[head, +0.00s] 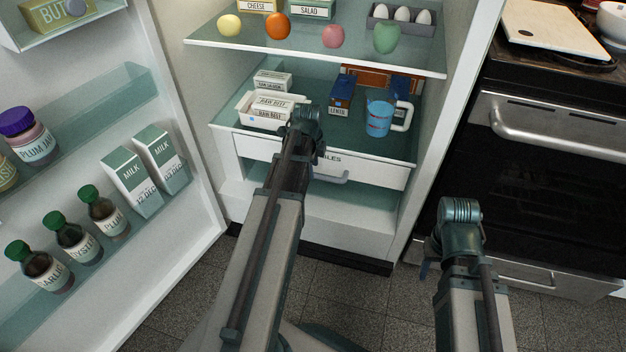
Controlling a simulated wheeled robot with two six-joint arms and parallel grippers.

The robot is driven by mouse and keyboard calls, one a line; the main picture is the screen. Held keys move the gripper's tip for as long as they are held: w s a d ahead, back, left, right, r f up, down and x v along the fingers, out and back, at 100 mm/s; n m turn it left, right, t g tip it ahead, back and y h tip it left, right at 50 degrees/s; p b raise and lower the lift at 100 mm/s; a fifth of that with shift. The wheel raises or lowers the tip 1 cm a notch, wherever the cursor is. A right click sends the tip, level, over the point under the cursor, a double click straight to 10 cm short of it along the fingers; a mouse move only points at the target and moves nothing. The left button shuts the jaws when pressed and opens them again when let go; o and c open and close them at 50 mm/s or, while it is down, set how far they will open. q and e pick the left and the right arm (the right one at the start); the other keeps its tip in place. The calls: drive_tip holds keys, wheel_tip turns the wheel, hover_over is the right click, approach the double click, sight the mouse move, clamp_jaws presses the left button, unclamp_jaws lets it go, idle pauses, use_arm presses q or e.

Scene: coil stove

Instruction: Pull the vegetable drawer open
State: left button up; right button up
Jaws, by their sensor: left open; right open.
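The vegetable drawer (377,176) is a white front low in the open fridge, under the lower glass shelf. It looks closed. Its label ends in "BLES"; my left arm covers the rest. A pale bar handle (333,179) shows at its middle. My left gripper (318,153) is at the drawer front, just above and left of the handle, with its fingers mostly hidden by its wrist. It is open; I cannot tell whether it touches the handle. My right gripper (425,268) is open, low in front of the oven, largely hidden behind its own wrist and away from the drawer.
The open fridge door (190,225) with bottles and milk cartons stands on the left. The shelf above the drawer holds a raw beef tray (262,122), boxes and a blue jug (379,118). The oven (550,165) stands right. Tiled floor (345,290) before the fridge is clear.

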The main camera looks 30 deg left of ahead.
use_arm(q)
drive_tip(key=shift+w+f+b, duration=0.15)
drive_tip(key=shift+f+b, duration=0.3)
drive_tip(key=shift+f, duration=0.25)
drive_tip(key=shift+w+f+b, duration=0.1)
drive_tip(key=shift+f+b, duration=0.3)
drive_tip(key=shift+f, duration=0.25)
use_arm(e)
wheel_tip(320, 180, down, 3)
drive_tip(key=shift+r, duration=0.15)
use_arm(q)
clamp_jaws()
drive_tip(key=shift+a, duration=0.1)
